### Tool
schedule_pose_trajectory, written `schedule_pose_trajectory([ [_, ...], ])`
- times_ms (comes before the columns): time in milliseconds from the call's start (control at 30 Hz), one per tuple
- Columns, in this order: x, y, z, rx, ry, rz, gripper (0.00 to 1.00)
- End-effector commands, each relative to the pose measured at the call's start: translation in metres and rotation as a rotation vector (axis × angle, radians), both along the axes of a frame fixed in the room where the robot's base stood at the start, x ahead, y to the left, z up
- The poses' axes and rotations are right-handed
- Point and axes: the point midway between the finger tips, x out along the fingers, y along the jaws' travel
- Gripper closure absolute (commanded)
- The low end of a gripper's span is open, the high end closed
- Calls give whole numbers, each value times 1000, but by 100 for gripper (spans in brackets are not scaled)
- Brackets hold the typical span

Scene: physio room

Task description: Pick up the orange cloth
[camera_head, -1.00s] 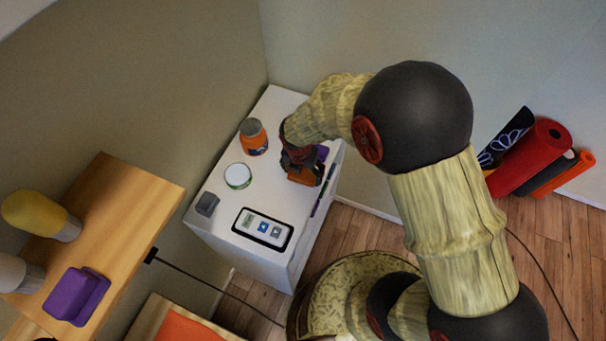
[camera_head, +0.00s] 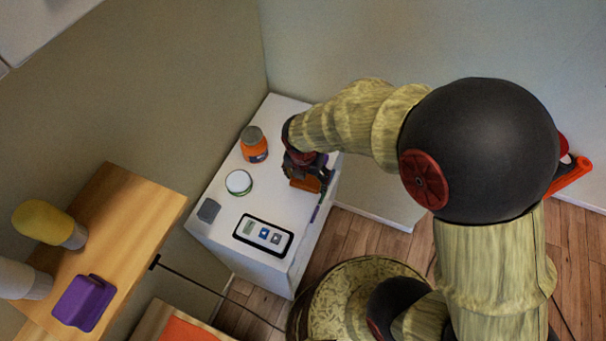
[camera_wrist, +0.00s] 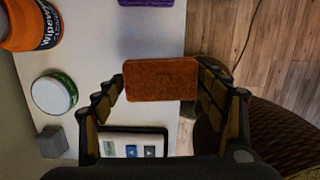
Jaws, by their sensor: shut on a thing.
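The orange cloth (camera_wrist: 161,80) is a small, flat rectangular block in the wrist view, between the two fingers of my gripper (camera_wrist: 160,82). The fingers touch its left and right ends, so my gripper is shut on it. In the head view the cloth (camera_head: 306,184) shows as an orange patch under my gripper (camera_head: 305,176), over the right side of the white cabinet top. My wrist hides part of it there. I cannot tell whether it is resting on the top or raised.
On the white cabinet (camera_head: 222,232) stand an orange tub with grey lid (camera_head: 254,145), a round white-green tin (camera_head: 238,182), a grey block (camera_head: 208,210) and a white controller (camera_head: 263,235). A purple thing (camera_wrist: 146,2) lies beyond the cloth. A wooden shelf (camera_head: 128,205) is at left.

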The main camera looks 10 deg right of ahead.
Motion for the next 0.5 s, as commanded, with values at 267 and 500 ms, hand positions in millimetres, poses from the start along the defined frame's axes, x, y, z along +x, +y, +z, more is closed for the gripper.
schedule_pose_trajectory([
  [267,-51,-6,34,1,-3,1,53],
  [500,-84,-10,47,0,-1,0,53],
])
